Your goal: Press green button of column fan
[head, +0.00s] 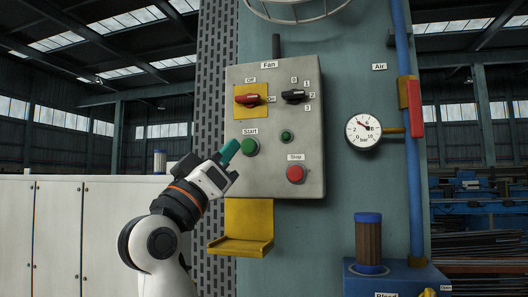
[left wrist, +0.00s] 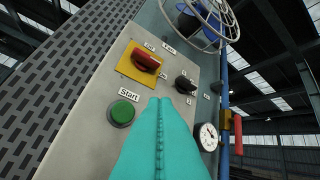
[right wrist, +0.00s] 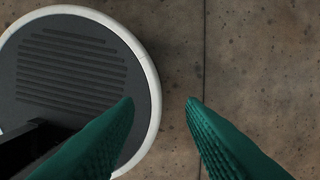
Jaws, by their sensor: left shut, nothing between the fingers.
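The fan control box (head: 260,185) is a grey panel labelled "Fan" on the blue-grey column. The green button (head: 250,147), labelled "Start", sits at its left; it also shows in the left wrist view (left wrist: 121,112), uncovered. My left gripper (head: 230,150) is shut and empty. Its teal fingertips are just left of the green button in the head view. In the left wrist view the fingers lie to the right of and below the button; I cannot tell whether they touch the panel. My right gripper (right wrist: 162,100) is open and empty, above the floor.
The box also holds a red switch (head: 250,99) on a yellow plate, a black selector (head: 293,95), a small green lamp (head: 287,136) and a red Stop button (head: 296,173). A yellow tray (head: 240,246) juts out below. A gauge (head: 363,130) and blue pipe stand right.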

